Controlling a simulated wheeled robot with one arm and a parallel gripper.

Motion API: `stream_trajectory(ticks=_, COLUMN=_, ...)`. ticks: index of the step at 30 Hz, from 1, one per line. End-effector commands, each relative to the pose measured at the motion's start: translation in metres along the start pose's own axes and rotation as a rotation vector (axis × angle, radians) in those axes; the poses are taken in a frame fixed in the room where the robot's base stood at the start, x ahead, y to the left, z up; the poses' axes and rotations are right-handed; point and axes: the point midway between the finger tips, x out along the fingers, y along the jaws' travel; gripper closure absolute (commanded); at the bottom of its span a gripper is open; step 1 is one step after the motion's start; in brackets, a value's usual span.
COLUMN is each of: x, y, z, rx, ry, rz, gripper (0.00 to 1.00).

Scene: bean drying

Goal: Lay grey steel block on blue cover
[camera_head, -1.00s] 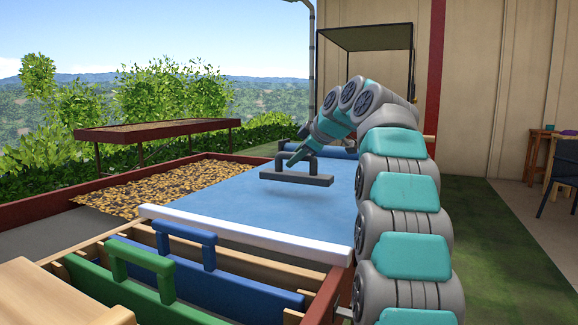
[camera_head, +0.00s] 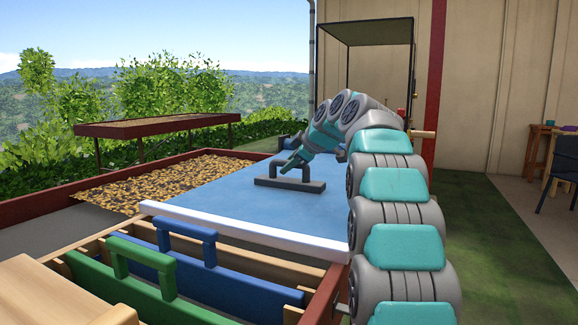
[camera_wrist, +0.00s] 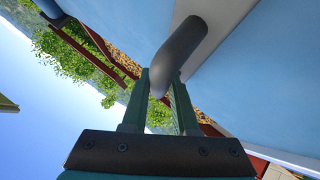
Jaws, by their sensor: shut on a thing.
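The grey steel block (camera_head: 290,184) is a long dark grey bar with an arched handle. In the head view it is level and at the surface of the blue cover (camera_head: 230,205), with no clear gap below it. My gripper (camera_head: 288,166) is shut on the block's handle from above and behind. In the wrist view the gripper fingers (camera_wrist: 160,105) stand on both sides of the handle (camera_wrist: 180,52), and the blue cover (camera_wrist: 280,70) lies beyond. The cover is spread over the right part of the drying bed, with a white bar along its near edge.
Brown beans (camera_head: 165,182) lie uncovered left of the cover. Blue (camera_head: 187,228) and green (camera_head: 140,252) handled boards stand at the front. A second raised bed (camera_head: 150,127) is behind. A wall (camera_head: 500,80) closes the right side.

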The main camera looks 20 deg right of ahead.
Motion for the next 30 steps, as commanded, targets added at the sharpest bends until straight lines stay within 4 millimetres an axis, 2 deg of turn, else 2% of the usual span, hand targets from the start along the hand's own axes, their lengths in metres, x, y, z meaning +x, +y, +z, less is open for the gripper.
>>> stream_trajectory(ticks=14, x=0.0015, y=-0.0019, z=0.0019, rx=-0.002, ry=0.003, rz=0.006, gripper=1.00)
stream_trajectory(ticks=15, x=0.0019, y=-0.0022, z=0.0025, rx=-0.002, ry=0.002, rz=0.006, gripper=0.72)
stream_trajectory(ticks=21, x=0.0015, y=-0.0020, z=0.0022, rx=-0.002, ry=0.001, rz=0.004, gripper=0.49)
stream_trajectory(ticks=23, x=0.0017, y=-0.0021, z=0.0024, rx=-0.001, ry=0.001, rz=0.004, gripper=0.43)
stream_trajectory(ticks=30, x=0.0016, y=-0.0021, z=0.0023, rx=-0.001, ry=0.001, rz=0.003, gripper=0.43)
